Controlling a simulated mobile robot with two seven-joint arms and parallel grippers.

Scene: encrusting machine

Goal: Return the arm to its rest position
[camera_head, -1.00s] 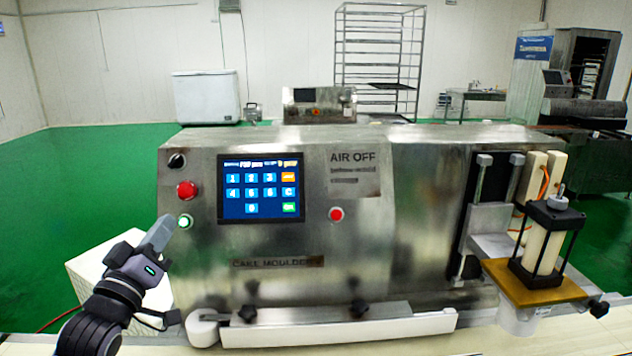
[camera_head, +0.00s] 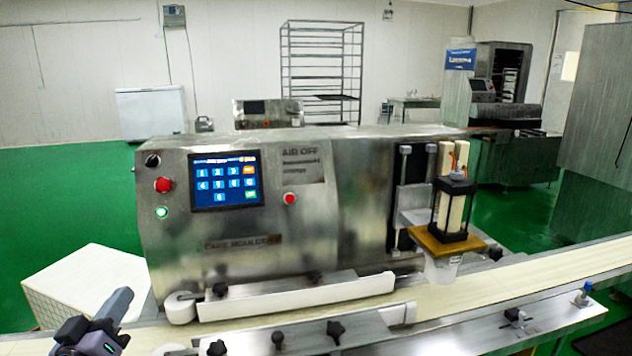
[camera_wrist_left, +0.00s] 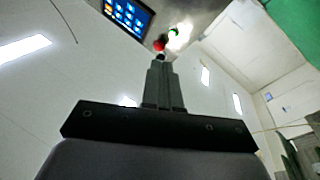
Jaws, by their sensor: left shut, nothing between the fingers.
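My left gripper (camera_head: 122,298) shows at the lower left of the head view, with its fingers together and nothing between them. It stands in front of and below the steel encrusting machine (camera_head: 330,220), apart from it. In the left wrist view the shut fingers (camera_wrist_left: 160,65) point up toward the red button (camera_wrist_left: 159,45) and the lit green button (camera_wrist_left: 173,32), beside the blue touch screen (camera_wrist_left: 128,14). In the head view the touch screen (camera_head: 225,180), red button (camera_head: 163,185) and lit green button (camera_head: 161,212) are on the machine's left front. My right gripper is not in view.
A conveyor belt (camera_head: 540,268) with black knobs runs along the machine's front. A white box (camera_head: 85,285) stands at the left, behind my left gripper. A wire rack (camera_head: 320,75) and a white chest (camera_head: 150,110) stand far back. Green floor is open at the left.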

